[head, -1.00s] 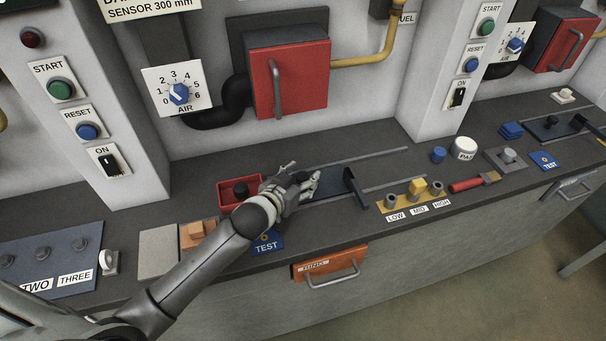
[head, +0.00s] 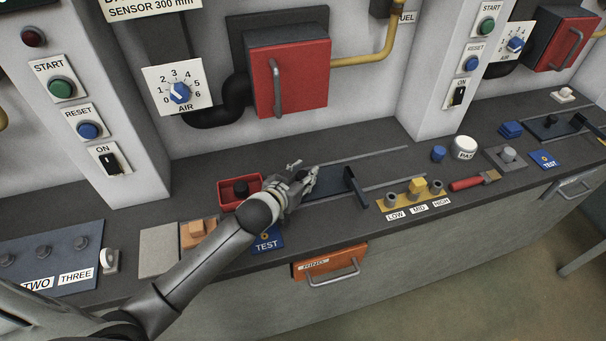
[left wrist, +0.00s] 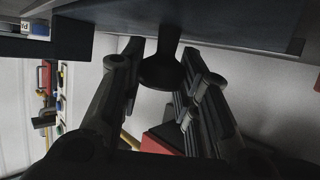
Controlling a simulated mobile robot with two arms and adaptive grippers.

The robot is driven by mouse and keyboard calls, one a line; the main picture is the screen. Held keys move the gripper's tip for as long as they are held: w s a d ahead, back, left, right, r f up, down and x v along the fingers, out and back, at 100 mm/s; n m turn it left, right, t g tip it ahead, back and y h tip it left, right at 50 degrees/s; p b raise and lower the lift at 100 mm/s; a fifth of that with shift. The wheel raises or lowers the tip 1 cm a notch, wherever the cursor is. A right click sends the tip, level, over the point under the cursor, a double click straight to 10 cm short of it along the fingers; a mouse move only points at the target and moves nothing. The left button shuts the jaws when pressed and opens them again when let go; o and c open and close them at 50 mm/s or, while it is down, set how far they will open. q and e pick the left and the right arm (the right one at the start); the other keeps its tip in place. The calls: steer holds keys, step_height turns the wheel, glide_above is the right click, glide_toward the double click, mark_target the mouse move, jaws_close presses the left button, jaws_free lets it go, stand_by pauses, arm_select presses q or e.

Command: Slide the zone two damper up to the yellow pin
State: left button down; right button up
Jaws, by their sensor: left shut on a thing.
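The zone two damper is a dark sliding plate (head: 328,187) with an upright end flange (head: 355,187), lying between two slim rails. The yellow pin (head: 417,186) stands in the MID place of the yellow strip, to the right of the flange with a gap between them. My left gripper (head: 302,177) is at the left end of the plate, shut on the damper's dark knob. The left wrist view shows the round knob (left wrist: 160,72) between the two fingers. In the head view the fingers hide the knob. My right gripper is not in view.
A red tray (head: 226,195) sits close behind and left of my gripper. A blue TEST plate (head: 268,240) lies in front. The red-handled tool (head: 466,184) lies right of the strip. The bench between the rails, right of the flange, is clear.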

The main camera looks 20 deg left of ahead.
arm_select(q)
steer(key=w+d, duration=0.2)
steer(key=d, duration=0.1)
steer(key=w+d+b, duration=0.1)
steer(key=w+d, duration=0.1)
steer(key=d, duration=0.2)
steer(key=w+d+b, duration=0.1)
steer(key=w+d, duration=0.2)
steer(key=shift+d, duration=0.3)
steer(key=c, duration=1.1)
jaws_free()
steer(key=v, duration=1.2)
